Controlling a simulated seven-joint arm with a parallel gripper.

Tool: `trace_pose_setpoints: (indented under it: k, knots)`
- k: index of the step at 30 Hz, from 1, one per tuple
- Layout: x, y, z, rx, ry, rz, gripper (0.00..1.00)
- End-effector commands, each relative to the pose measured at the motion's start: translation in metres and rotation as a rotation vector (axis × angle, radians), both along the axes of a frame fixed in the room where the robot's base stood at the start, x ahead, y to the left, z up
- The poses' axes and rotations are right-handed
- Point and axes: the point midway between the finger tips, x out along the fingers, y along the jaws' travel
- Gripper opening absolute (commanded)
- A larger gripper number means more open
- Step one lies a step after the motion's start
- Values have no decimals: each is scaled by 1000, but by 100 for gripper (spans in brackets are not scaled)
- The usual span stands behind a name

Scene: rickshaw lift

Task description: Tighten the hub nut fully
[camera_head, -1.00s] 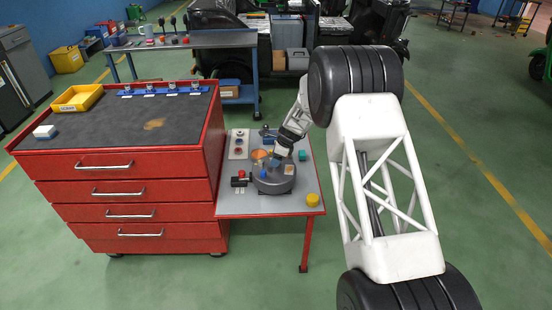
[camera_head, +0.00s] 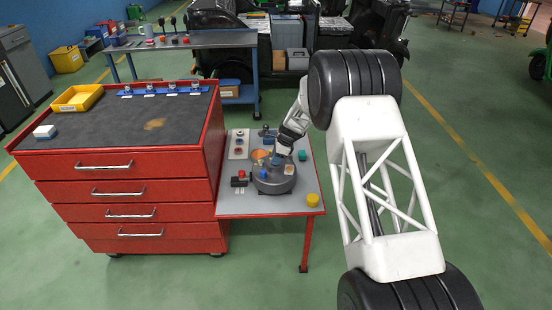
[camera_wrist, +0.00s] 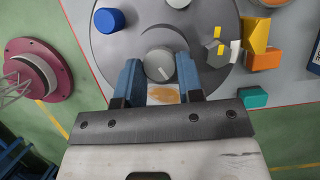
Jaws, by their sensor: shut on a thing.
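The grey round hub drum (camera_head: 275,183) sits on the small side table, and its face (camera_wrist: 115,50) fills much of the wrist view. My gripper (camera_wrist: 158,68) has its two blue fingers on either side of a grey round knob-like piece (camera_wrist: 158,63) with a pale line on top. The fingers are shut on it; I cannot tell for sure that it is the hub nut. A grey hexagonal piece (camera_wrist: 214,52) with yellow marks stands to its right. In the head view my gripper (camera_head: 276,160) is over the drum and hides the held piece.
A blue cap (camera_wrist: 110,19) stands on the drum's left. Orange pieces (camera_wrist: 257,45) and a teal block (camera_wrist: 253,97) lie to the right. A yellow cylinder (camera_head: 312,200) stands near the table's front corner. The red tool chest (camera_head: 110,165) borders the side table (camera_head: 250,207).

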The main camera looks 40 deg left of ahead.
Motion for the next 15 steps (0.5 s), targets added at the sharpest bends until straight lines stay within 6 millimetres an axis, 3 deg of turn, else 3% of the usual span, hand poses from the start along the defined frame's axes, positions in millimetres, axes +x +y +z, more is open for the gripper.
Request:
trace_pose_setpoints:
  k: [15]
  knots:
    - [2,4,0,0,1,446,11]
